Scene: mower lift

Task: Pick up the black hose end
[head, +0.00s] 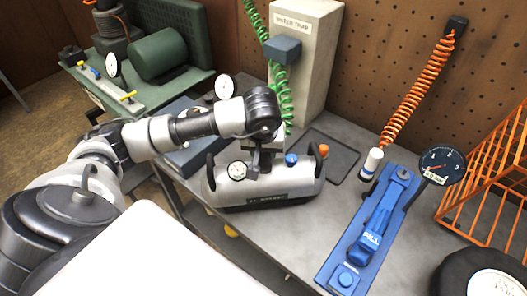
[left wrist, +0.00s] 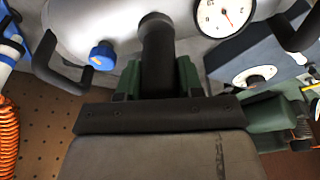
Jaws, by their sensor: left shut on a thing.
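My left gripper (head: 264,148) is over the middle of a silver air tank. In the left wrist view, my left gripper (left wrist: 158,85) is shut on a short black cylinder, which looks like the black hose end (left wrist: 157,48). The black hose end points toward the tank body; whether it touches the tank is not clear. Its rear part is hidden by the gripper. My right gripper is not in view.
A beige water trap (head: 305,60) with a green coiled hose stands behind the tank. A blue foot pump (head: 370,235) with a gauge is at the right, near an orange coiled hose (head: 405,95). An orange wire rack (head: 490,190) and a black wheel (head: 455,275) are far right.

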